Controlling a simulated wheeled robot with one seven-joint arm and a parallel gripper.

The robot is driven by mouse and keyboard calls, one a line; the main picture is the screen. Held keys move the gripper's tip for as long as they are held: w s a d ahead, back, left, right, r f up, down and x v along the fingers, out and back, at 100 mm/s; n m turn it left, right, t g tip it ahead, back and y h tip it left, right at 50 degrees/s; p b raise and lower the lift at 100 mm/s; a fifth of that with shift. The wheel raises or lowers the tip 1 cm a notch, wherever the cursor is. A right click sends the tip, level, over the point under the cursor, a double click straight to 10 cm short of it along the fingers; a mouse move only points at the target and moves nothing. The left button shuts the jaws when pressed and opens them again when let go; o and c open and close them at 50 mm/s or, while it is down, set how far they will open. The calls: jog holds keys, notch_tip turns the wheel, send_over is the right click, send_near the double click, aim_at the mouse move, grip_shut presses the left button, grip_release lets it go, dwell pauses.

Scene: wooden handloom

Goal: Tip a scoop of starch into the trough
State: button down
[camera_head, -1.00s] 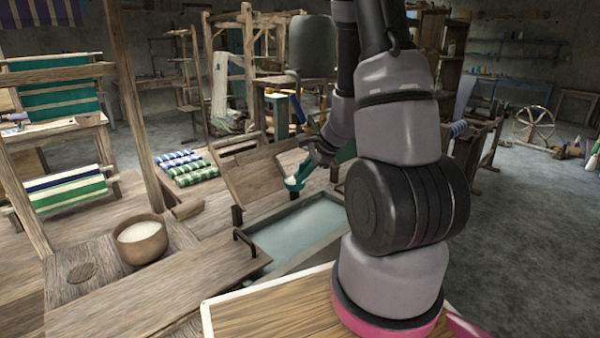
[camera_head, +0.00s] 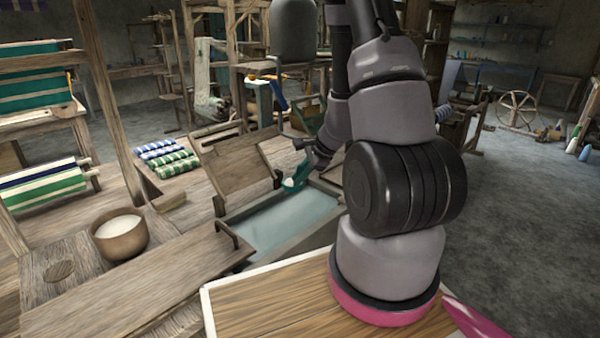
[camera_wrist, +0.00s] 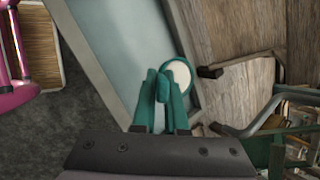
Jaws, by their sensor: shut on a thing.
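A teal scoop (camera_head: 293,183) with white starch in it is held above the far end of the trough (camera_head: 330,236), which holds pale grey-blue liquid. In the wrist view the scoop (camera_wrist: 179,90) shows its round bowl with a white fill facing the camera, overlapping the trough's rim (camera_wrist: 182,32). My gripper (camera_wrist: 162,85) is shut on the scoop; its fingers hide most of the handle. In the head view my gripper (camera_head: 310,163) is small and partly hidden by my arm. A round brown bowl (camera_head: 119,244) of white starch stands left of the trough.
A raised wooden panel (camera_head: 237,170) stands behind the trough. A wooden board with a dark handle (camera_head: 130,285) lies at its left. Loom posts stand at left; grey floor is open at right.

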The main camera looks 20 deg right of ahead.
jog(key=shift+w+d+r+m+g, duration=0.15)
jog(key=shift+w+r+g, duration=0.2)
jog(key=shift+w+g, duration=0.45)
jog(key=shift+w+d+r+m+g, duration=0.1)
jog(key=shift+w+r+m+g, duration=0.2)
jog(key=shift+w+g, duration=0.5)
jog(key=shift+w+d+r+m+g, duration=0.1)
jog(key=shift+w+r+g, duration=0.3)
jog(key=shift+w+g, duration=0.4)
jog(key=w+g, duration=0.3)
jog(key=w+m+g+y, duration=0.1)
jog(key=g, duration=0.1)
jog(key=shift+w+d+f, duration=0.2)
jog(key=shift+w+d, duration=0.05)
jog(key=shift+d, duration=0.1)
jog(key=shift+w+d+f+m+g+y, duration=0.1)
jog(key=shift+w+f+m+g+y, duration=0.2)
jog(key=shift+w+g, duration=0.5)
jog(key=shift+w+d+f+m+g+y, duration=0.15)
jog(key=shift+w+f+g+y, duration=0.15)
jog(key=shift+w+g, duration=0.5)
jog(key=shift+s+a+g, duration=0.1)
jog(key=shift+s+g, duration=0.05)
jog(key=shift+g, duration=0.15)
jog(key=shift+s, duration=0.1)
